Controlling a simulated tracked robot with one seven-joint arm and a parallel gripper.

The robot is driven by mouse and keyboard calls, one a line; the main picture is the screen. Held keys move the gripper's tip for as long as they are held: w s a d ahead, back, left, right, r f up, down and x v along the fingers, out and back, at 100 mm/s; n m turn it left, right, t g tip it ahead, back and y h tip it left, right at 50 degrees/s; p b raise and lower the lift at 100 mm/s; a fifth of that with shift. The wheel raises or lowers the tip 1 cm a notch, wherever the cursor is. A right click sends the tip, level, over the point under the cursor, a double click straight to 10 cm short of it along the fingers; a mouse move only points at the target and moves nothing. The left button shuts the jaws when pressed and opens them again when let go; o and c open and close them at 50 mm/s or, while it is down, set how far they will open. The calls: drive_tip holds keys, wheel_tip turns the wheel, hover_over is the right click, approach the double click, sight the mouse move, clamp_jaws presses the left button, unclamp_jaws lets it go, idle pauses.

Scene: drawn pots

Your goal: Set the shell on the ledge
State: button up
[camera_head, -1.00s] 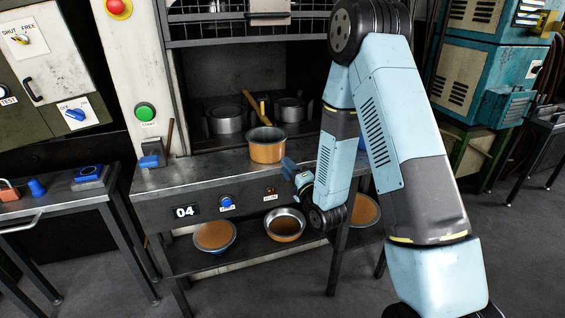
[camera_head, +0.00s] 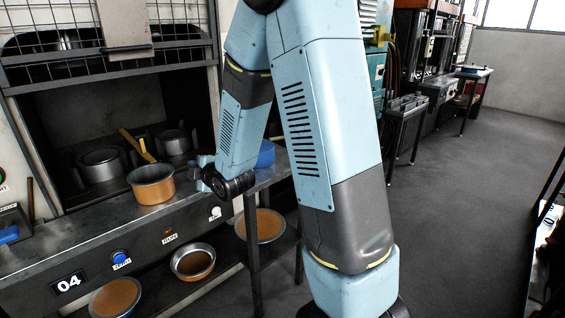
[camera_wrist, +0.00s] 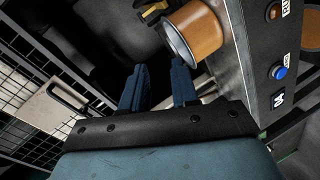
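No piece is plainly marked as the shell; the likeliest is the copper-coloured pot (camera_head: 152,186) with a grey rim. It stands upright on the grey metal ledge (camera_head: 85,238) of the bench marked 04. My gripper (camera_head: 201,162) is just right of this pot in the head view, partly hidden by my arm. In the wrist view my gripper (camera_wrist: 159,68) has its two blue fingers apart, with nothing seen between them. The pot (camera_wrist: 203,33) lies beyond the right finger there, and I see no contact.
Two grey pots (camera_head: 101,166) and a yellow-handled tool (camera_head: 138,146) are in the dark recess behind. Several pans (camera_head: 193,262) rest on the lower shelf. A blue object (camera_head: 265,154) is at the bench's right end. Open floor (camera_head: 455,215) lies to the right.

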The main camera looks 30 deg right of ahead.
drive_tip(key=s+d+r+m+g+h, duration=0.2)
drive_tip(key=s+d+r+m, duration=0.3)
drive_tip(key=r, duration=0.1)
drive_tip(key=s+d+r+m+g+h, duration=0.1)
drive_tip(key=s+d+r+m+g, duration=0.1)
drive_tip(key=s, duration=0.7)
drive_tip(key=s+d+r+m+g, duration=0.2)
drive_tip(key=s+r+m, duration=0.2)
drive_tip(key=s, duration=0.5)
drive_tip(key=s+d+r+m+g+h, duration=0.1)
drive_tip(key=s+d+r+m+g, duration=0.1)
drive_tip(key=s+m, duration=0.4)
drive_tip(key=s+d+r, duration=0.1)
drive_tip(key=s, duration=0.2)
drive_tip(key=shift+s+g+h, duration=0.2)
drive_tip(key=shift+g+h, duration=0.1)
